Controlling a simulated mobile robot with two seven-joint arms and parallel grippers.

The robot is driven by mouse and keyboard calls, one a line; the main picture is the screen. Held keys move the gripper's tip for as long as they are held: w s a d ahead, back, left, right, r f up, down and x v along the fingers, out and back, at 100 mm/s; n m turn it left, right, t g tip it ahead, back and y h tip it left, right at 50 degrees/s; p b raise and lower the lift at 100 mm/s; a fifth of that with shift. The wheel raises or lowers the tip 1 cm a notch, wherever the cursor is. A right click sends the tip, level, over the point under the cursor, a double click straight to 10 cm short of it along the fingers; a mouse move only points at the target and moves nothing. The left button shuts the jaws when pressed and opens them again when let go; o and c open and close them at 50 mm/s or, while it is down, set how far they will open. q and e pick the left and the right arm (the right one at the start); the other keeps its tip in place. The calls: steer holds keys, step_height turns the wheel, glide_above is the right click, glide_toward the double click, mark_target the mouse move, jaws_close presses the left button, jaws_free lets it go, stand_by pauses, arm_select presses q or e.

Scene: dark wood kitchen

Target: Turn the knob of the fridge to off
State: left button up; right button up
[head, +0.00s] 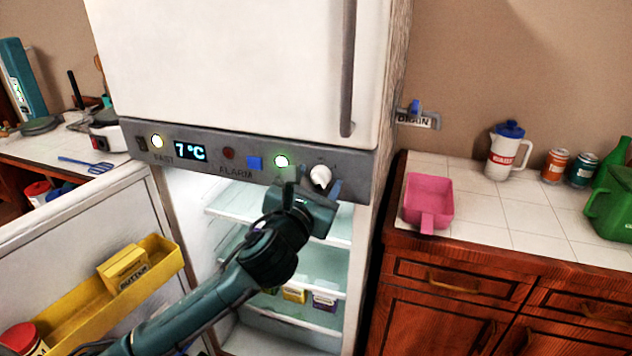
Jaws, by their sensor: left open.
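The fridge (240,60) stands in the middle of the head view. Its grey control panel (205,170) shows 7 °C on a lit display. The white knob (320,176) is at the right end of the panel, next to a lit green-white light (281,161). My left gripper (312,186) is open, right in front of and slightly below the knob, with its fingers on either side of it. I cannot tell whether they touch the knob. The gripper hides part of the panel's lower edge. My right gripper is not in view.
The lower fridge door (60,250) stands open at the left, with a yellow shelf bin (85,295). The fridge interior holds glass shelves (320,262). On the right, a tiled counter (510,215) holds a pink scoop (428,200), a pitcher (507,152) and cans.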

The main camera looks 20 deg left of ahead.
arm_select(q)
steer(key=c, duration=1)
steer(key=shift+o, duration=0.2)
